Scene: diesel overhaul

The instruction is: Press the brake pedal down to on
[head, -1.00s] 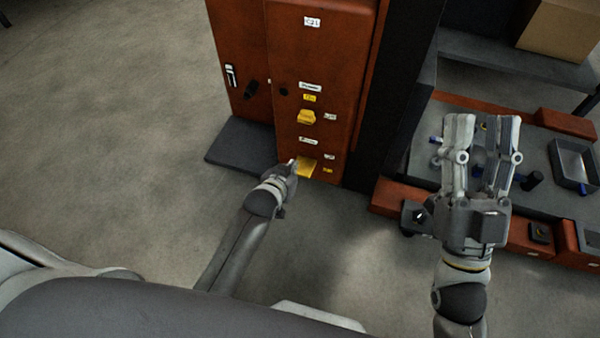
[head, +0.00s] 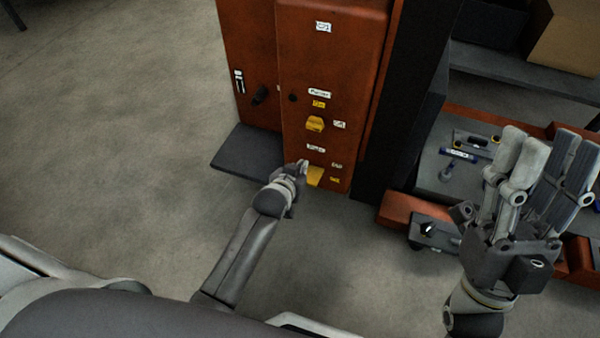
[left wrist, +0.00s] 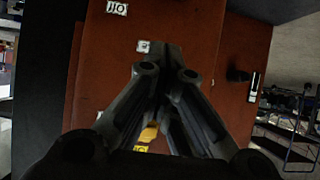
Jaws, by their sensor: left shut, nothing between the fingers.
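A red-orange cabinet (head: 333,60) carries two yellow pedals on its front, an upper one (head: 315,123) and a lower one (head: 315,177). The small labels beside them are too blurred to tell which is the brake. My left gripper (head: 303,165) is shut and empty, its tips at the upper left of the lower pedal and partly covering it; I cannot tell if they touch. In the left wrist view its shut fingers (left wrist: 160,60) point at the cabinet front, with a yellow part (left wrist: 150,132) showing behind them. My right gripper (head: 549,150) is open and raised on the right.
A dark flat plate (head: 245,150) lies low at the left of the cabinet. A dark post (head: 400,100) stands right of it. A bench (head: 432,175) with small tools is behind my right gripper. A cardboard box (head: 565,38) sits back right. Floor at the left is clear.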

